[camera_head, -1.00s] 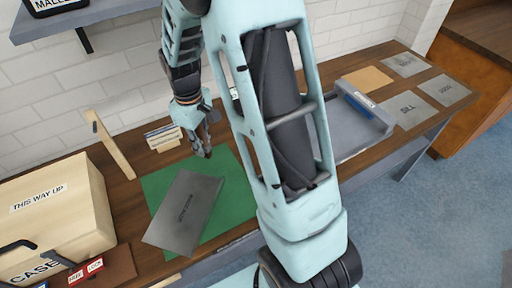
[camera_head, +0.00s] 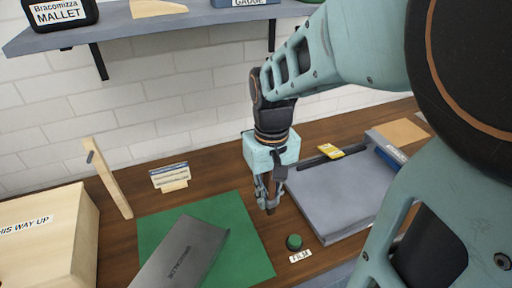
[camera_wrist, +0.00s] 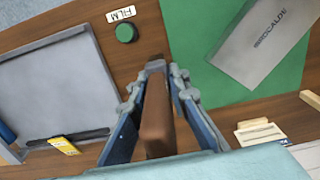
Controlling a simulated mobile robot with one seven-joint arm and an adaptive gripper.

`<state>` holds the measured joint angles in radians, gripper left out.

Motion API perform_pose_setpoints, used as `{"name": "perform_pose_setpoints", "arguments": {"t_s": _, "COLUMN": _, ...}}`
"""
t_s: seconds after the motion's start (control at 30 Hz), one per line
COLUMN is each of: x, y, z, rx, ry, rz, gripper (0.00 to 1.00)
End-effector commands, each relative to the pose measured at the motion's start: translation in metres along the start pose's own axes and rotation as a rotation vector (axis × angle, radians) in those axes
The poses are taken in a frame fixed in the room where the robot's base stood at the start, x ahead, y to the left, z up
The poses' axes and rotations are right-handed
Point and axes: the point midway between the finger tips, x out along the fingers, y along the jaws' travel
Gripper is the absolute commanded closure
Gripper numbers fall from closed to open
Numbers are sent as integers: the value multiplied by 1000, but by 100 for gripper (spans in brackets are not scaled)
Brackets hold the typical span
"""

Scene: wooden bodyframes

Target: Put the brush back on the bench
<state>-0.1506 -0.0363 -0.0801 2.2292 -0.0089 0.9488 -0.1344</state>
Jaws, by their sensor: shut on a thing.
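My gripper (camera_head: 268,192) points down over the wooden bench (camera_head: 222,168), between the green mat and the grey tray. In the wrist view, my gripper (camera_wrist: 158,88) is shut on a brown, long piece with a grey end, which looks like the brush (camera_wrist: 156,125).
The grey tray (camera_head: 325,205) is right of my gripper, and the green mat (camera_head: 250,250) is left. A small green-topped cylinder (camera_head: 294,242) with a FILM label stands close by. A grey plate (camera_head: 185,258) lies on the mat. A shelf (camera_head: 200,18) hangs above.

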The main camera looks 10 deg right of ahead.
Motion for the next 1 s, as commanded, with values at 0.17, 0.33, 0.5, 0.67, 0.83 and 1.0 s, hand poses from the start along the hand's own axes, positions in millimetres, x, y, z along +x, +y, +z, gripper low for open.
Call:
{"name": "perform_pose_setpoints", "arguments": {"t_s": 0.17, "x": 4, "y": 2, "z": -5, "rx": 16, "ry": -1, "rz": -2, "gripper": 100}}
{"name": "perform_pose_setpoints", "arguments": {"t_s": 0.33, "x": 16, "y": 12, "z": -31, "rx": 16, "ry": -3, "rz": -1, "gripper": 100}}
{"name": "perform_pose_setpoints", "arguments": {"t_s": 0.5, "x": 30, "y": 23, "z": -60, "rx": 17, "ry": -3, "rz": -1, "gripper": 100}}
{"name": "perform_pose_setpoints", "arguments": {"t_s": 0.67, "x": 46, "y": 34, "z": -86, "rx": 16, "ry": -3, "rz": -1, "gripper": 100}}
{"name": "perform_pose_setpoints", "arguments": {"t_s": 0.83, "x": 73, "y": 41, "z": -106, "rx": 15, "ry": -3, "rz": -1, "gripper": 100}}
{"name": "perform_pose_setpoints", "arguments": {"t_s": 1.0, "x": 89, "y": 46, "z": -120, "rx": 14, "ry": 0, "rz": -1, "gripper": 100}}
